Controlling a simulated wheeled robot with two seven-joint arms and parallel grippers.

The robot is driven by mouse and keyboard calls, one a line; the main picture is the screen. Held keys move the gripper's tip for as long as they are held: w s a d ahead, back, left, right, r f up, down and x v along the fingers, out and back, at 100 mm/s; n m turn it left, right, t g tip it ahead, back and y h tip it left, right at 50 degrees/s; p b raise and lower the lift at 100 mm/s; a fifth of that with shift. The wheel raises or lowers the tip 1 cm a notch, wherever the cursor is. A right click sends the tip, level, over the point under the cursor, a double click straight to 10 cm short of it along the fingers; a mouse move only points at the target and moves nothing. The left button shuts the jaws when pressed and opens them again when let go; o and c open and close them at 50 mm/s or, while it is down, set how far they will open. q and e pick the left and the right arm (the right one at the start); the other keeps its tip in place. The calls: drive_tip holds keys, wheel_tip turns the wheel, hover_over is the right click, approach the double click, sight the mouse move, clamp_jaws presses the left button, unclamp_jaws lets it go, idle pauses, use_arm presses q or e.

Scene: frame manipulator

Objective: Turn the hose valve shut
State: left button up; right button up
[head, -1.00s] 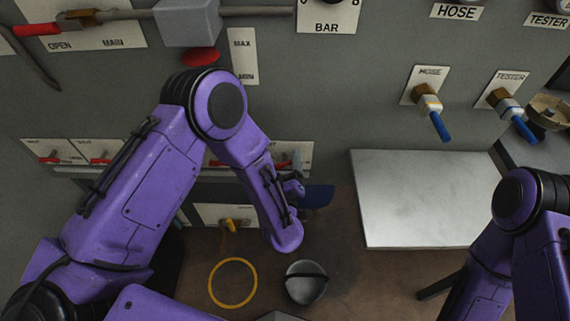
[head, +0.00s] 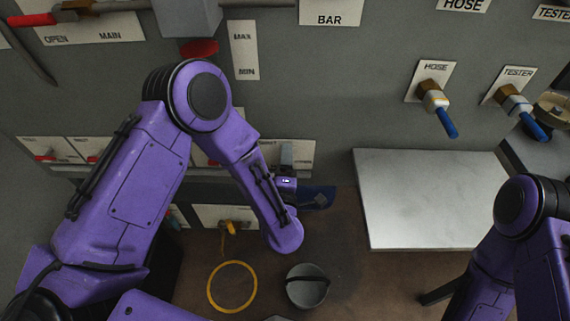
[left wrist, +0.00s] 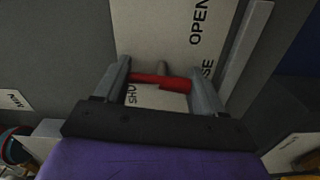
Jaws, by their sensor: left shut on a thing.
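A red valve handle (left wrist: 162,82) lies crosswise between the fingers of my left gripper (left wrist: 163,88) in the left wrist view. My left gripper is shut on it. The handle is in front of a pale plate (left wrist: 165,30) lettered "OPEN", with "SHU" and "SE" showing in part. In the head view my left gripper (head: 287,160) is at the low row of plates, and my forearm hides much of that spot; I cannot make out the handle there. My right arm shows at the right edge, but its gripper is out of view.
Higher on the grey panel are a HOSE fitting (head: 436,100) and a TESTER fitting (head: 515,103) with blue ends. A metal shelf (head: 430,200) juts out at the right. A grey round object (head: 307,292) and a yellow ring (head: 232,262) are low down.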

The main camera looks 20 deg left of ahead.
use_arm(q)
drive_tip(key=shift+f+n, duration=0.1)
drive_tip(key=shift+n, duration=0.6)
drive_tip(key=o, duration=1)
drive_tip(key=shift+s, duration=0.1)
drive_tip(key=b+v, duration=0.1)
drive_tip(key=v, duration=0.9)
drive_tip(key=shift+s, duration=0.2)
